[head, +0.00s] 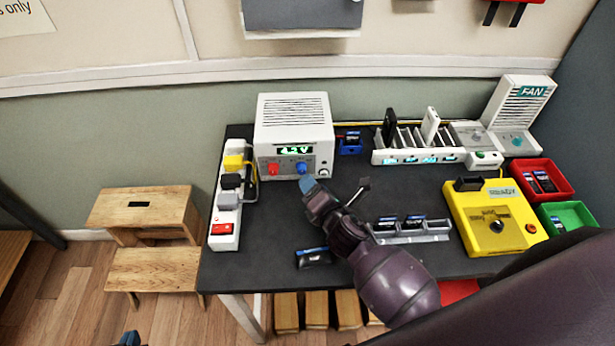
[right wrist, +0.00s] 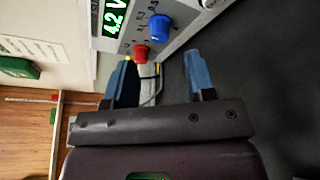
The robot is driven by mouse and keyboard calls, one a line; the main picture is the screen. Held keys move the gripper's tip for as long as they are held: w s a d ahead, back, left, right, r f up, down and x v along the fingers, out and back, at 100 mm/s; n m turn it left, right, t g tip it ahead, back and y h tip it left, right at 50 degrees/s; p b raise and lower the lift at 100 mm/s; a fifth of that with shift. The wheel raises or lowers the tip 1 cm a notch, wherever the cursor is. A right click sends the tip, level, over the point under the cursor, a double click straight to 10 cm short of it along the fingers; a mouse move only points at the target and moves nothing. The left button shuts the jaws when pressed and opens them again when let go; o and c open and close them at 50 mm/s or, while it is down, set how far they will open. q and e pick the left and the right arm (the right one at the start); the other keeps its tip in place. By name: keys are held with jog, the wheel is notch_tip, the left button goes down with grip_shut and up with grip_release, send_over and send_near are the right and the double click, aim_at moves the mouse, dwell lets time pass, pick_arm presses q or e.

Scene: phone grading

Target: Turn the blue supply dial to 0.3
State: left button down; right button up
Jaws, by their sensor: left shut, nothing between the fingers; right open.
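The white power supply (head: 293,122) stands at the back left of the black table, its green display reading 4.2 V in the right wrist view (right wrist: 112,18). Its blue dial (head: 302,167) is right of the red dial (head: 273,169); the blue dial also shows in the right wrist view (right wrist: 160,28). Its pointer setting is too small to read. My right gripper (head: 335,187) is open and empty, just in front of the supply, with its blue fingers (right wrist: 160,76) apart and not around the dial. My left gripper (head: 127,339) is shut, barely showing at the bottom edge.
A white power strip (head: 226,210) with plugs lies left of the supply. A dark phone-like item (head: 313,258) and a grey tray (head: 412,236) lie near the front. A yellow tester (head: 494,213), red bin (head: 543,180) and green bin (head: 568,217) stand at the right.

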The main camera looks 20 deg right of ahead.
jog(key=s, duration=0.3)
jog(key=shift+s+d+r, duration=0.15)
jog(key=shift+s+r, duration=0.15)
jog(key=shift+s, duration=0.1)
jog(key=shift+s+r, duration=0.1)
jog(key=shift+s, duration=0.35)
pick_arm(q)
jog(key=shift+s+f, duration=0.1)
jog(key=shift+s, duration=0.15)
pick_arm(e)
jog(key=shift+s, duration=0.1)
pick_arm(q)
jog(key=shift+w, duration=0.1)
